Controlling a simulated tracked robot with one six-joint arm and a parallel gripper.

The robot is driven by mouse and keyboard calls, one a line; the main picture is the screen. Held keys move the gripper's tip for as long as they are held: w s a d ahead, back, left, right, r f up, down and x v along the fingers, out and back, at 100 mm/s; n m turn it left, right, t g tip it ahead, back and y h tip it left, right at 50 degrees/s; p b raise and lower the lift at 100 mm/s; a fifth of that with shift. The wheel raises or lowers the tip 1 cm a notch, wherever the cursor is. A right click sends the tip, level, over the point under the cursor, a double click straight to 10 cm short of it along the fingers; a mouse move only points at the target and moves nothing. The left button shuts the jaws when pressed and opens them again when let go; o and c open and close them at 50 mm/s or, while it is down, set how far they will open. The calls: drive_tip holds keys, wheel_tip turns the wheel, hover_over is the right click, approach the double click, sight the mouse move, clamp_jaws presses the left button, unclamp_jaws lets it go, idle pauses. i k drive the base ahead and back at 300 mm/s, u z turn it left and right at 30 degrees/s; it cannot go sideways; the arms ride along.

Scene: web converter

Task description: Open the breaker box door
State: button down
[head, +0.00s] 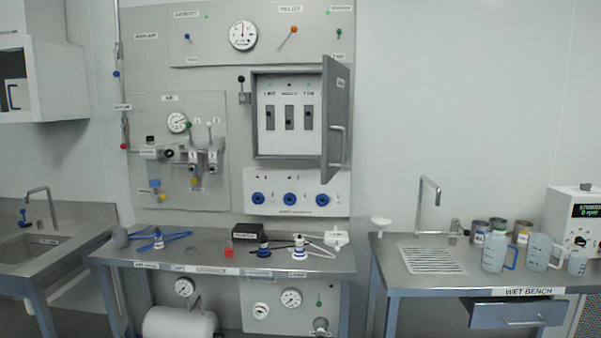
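The breaker box (254,118) is a grey box on the wall panel above the middle bench. Its grey door (337,108) is hinged on the right side and stands swung well out, so the inside shows. A bar handle (337,128) is on the door's face. Inside is a white panel (289,144) with several dark breaker switches (289,117) in a row. My gripper is not in view, and nothing is seen touching the door.
The middle bench (210,257) below carries cables, plugs and a dark block (248,232). Blue round sockets (290,199) sit under the box. The wet bench (430,282) at right holds jugs (494,252), cans and a tap, with its drawer (518,314) pulled out. The wall right of the door is clear.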

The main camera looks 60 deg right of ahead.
sight(336, 93)
drive_tip(key=u, duration=0.2)
drive_tip(key=k, duration=0.6)
drive_tip(key=z, duration=0.15)
drive_tip(key=i, duration=0.7)
drive_tip(key=z, duration=0.9)
drive_tip(key=i, duration=1.85)
drive_tip(key=u, duration=0.2)
